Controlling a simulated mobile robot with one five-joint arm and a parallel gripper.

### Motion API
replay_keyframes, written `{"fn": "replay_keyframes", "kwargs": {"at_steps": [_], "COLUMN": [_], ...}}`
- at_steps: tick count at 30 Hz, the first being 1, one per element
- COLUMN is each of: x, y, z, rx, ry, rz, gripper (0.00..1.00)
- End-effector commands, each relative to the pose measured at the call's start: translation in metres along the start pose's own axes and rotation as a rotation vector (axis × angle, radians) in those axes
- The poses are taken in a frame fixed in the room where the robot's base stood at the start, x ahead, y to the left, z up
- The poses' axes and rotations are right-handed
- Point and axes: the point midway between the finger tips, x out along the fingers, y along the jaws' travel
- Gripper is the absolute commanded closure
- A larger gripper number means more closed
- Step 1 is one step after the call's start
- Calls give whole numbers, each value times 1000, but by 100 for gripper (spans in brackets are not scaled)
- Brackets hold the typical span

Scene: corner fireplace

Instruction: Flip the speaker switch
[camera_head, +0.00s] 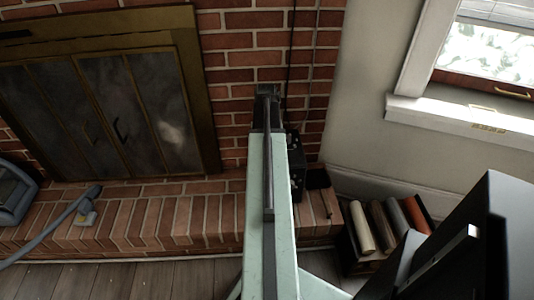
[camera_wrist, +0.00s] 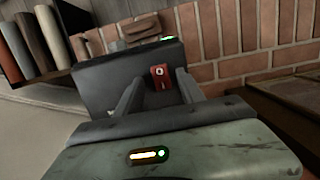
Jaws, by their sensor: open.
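The speaker is a dark box (camera_wrist: 112,80) in the middle of the wrist view. A red switch plate (camera_wrist: 160,77) with a small pale round mark sits on its face. My gripper (camera_wrist: 159,84) is open, with its two fingers apart and pointing toward the speaker. The red plate shows between the fingers, and nothing is held. I cannot tell whether the fingers touch the speaker. In the head view the speaker (camera_head: 297,165) stands on the brick hearth, partly hidden by my arm. My gripper (camera_head: 268,91) shows at the arm's far end there; the switch is hidden.
A brick hearth (camera_head: 150,222) runs below the fireplace doors (camera_head: 110,115). A brick wall (camera_head: 240,60) rises behind, with dark cables (camera_head: 291,60) hanging on it. Books or rolls (camera_head: 383,226) stand in a box at right. A vacuum-like hose tool (camera_head: 60,222) lies at left.

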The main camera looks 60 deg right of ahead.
Motion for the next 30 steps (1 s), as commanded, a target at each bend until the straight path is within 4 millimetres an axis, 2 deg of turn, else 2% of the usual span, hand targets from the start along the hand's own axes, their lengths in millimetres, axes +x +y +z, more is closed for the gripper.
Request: {"fn": "replay_keyframes", "kwargs": {"at_steps": [5, 12, 15, 30], "x": [-21, -66, -78, -77], "y": [0, 1, 2, 1], "z": [1, 2, 1, 1], "rx": [0, 0, 0, -1], "ry": [0, 0, 0, 0], "rz": [0, 0, 1, 1], "gripper": [55, 55, 55, 55]}}
